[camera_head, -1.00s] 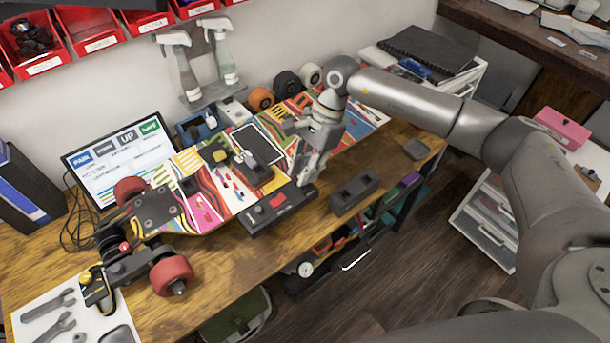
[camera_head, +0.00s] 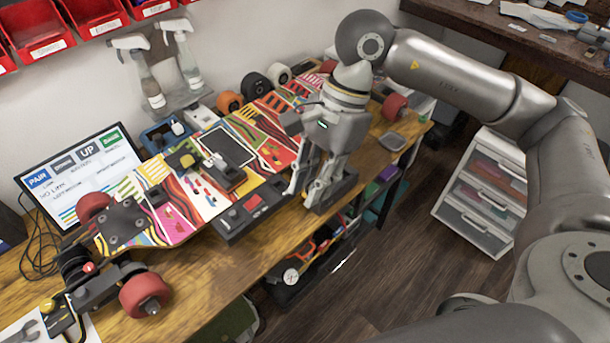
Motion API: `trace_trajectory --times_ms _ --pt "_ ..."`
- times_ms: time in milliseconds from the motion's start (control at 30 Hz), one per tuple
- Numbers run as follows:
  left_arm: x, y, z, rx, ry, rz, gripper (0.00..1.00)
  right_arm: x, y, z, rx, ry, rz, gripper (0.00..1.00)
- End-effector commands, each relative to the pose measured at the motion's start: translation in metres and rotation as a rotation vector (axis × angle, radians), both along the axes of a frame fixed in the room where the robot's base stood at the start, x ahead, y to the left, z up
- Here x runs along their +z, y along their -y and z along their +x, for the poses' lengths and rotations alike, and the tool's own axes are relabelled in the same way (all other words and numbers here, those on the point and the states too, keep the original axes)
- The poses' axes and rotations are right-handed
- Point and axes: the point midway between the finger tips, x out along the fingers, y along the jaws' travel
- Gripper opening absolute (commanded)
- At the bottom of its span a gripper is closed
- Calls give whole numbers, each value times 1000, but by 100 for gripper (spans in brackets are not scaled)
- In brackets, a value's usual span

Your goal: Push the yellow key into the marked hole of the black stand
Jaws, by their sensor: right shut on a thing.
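The black stand (camera_head: 338,192) is a dark block at the table's front edge, partly hidden behind my right gripper. My right gripper (camera_head: 307,196) points down at the stand's left end. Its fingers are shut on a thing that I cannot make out. I cannot tell whether the fingers touch the stand. No yellow key shows clearly, and the marked hole cannot be made out. My left gripper is not in view.
A black box with a red panel (camera_head: 255,203) stands left of the gripper. The colourful skateboard deck (camera_head: 180,215) lies behind it, with red wheels (camera_head: 144,294) at the left. A monitor (camera_head: 80,175) and spray bottles (camera_head: 150,85) stand at the back.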

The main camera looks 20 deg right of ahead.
Motion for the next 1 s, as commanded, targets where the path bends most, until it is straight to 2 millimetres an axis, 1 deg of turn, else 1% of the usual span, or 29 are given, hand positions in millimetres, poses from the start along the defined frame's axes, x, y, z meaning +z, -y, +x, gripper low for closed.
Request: trace_trajectory --times_ms 300,433,1000 --pt "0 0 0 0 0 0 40 1 0 -1 0 1 0 0" --pt "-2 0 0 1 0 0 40 0 2 1 -2 1 0 0" --pt "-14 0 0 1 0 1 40 0 29 38 -3 2 2 0"
